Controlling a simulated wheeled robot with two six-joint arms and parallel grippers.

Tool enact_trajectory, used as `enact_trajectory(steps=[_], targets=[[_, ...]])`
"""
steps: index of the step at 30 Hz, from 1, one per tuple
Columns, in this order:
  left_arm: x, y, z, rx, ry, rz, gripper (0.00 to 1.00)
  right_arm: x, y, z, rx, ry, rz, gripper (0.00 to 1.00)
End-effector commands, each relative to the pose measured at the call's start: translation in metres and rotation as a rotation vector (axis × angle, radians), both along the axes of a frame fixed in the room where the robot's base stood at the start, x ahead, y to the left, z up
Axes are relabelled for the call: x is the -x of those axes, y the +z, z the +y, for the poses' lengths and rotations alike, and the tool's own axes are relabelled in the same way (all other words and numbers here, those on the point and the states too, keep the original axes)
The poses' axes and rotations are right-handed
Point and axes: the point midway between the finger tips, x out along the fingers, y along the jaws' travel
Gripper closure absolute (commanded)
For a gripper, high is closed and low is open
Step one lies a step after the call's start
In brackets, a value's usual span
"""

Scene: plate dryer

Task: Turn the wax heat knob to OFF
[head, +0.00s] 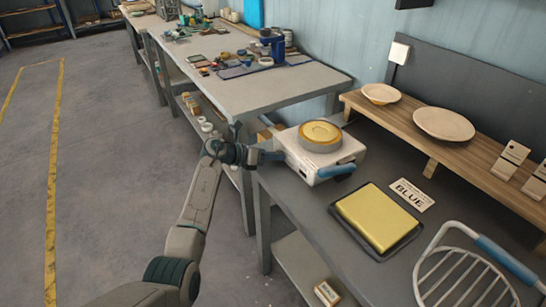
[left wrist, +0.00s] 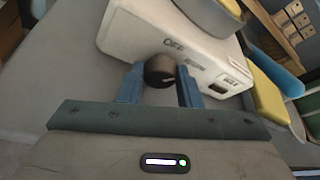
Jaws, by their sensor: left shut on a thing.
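The white wax heater (head: 312,168) sits at the left end of the near grey table, with a round pot of yellow wax (head: 320,134) on top. In the left wrist view, the heater's white front (left wrist: 135,32) carries a printed OFF label above a round black knob (left wrist: 160,70). My left gripper (head: 272,156) reaches the heater's left side. Its blue fingers (left wrist: 160,86) are shut on the knob, one on each side. A small pale mark shows on the knob, but I cannot tell its exact setting. The knob is hidden in the head view. My right gripper is out of view.
A yellow block on a dark tray (head: 406,243), a BLUE card (head: 411,195) and a wire rack (head: 455,285) are right of the heater. Plates stand on a wooden shelf (head: 480,150) behind. A cluttered second table (head: 250,88) stands beyond; the floor at left is clear.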

Motion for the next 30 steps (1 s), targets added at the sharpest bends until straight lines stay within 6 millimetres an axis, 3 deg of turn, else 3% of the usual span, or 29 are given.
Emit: enact_trajectory(steps=[3,4,7,18,24,30], targets=[[0.0,0.0,0.0,-0.001,0.0,-0.002,0.92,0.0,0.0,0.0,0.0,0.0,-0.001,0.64],[0.0,0.0,0.0,-0.001,0.0,-0.002,0.67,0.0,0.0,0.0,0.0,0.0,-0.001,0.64],[0.0,0.0,0.0,-0.002,0.001,-0.003,0.48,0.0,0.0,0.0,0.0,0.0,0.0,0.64],[0.002,0.001,0.006,-0.004,0.002,-0.004,0.48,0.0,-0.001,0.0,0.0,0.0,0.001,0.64],[0.015,0.011,0.036,-0.006,0.003,-0.007,0.48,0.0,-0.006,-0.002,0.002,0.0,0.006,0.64],[0.031,0.025,0.07,-0.006,0.003,-0.005,0.48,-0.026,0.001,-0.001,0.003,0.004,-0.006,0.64]])
